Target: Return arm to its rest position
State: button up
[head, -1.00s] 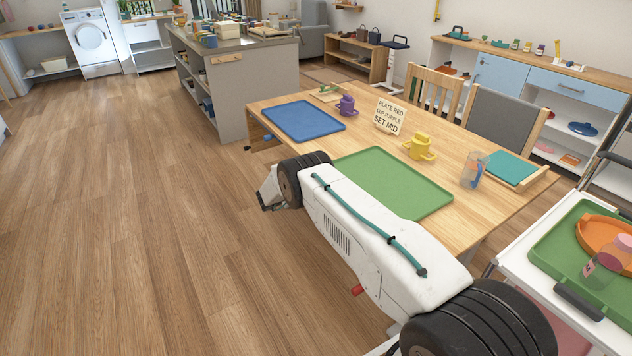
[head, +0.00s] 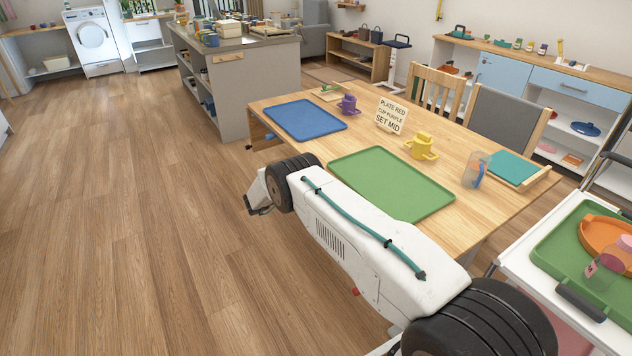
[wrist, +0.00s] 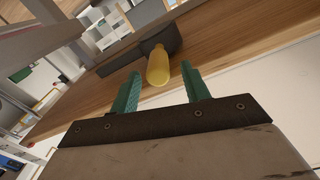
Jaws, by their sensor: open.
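My gripper (wrist: 160,72) is open in the wrist view, with two green fingers apart. A yellow handle (wrist: 158,67) on a dark crank arm (wrist: 118,60) shows beyond the fingertips, in line with the gap between them. The fingers do not close on it. The crank sits against a wooden surface (wrist: 225,40). In the head view my gripper (head: 257,203) shows only in part, at the far end of my white arm, left of the wooden table and over the floor. Its fingers are not clear there.
The wooden table (head: 475,215) holds a green tray (head: 392,185), a blue tray (head: 305,120), a purple cup (head: 348,104), a yellow cup (head: 421,147) and a sign (head: 391,115). A white cart (head: 510,255) stands at right. The floor (head: 120,220) at left is clear.

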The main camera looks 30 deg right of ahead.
jog(key=shift+a, duration=1.05)
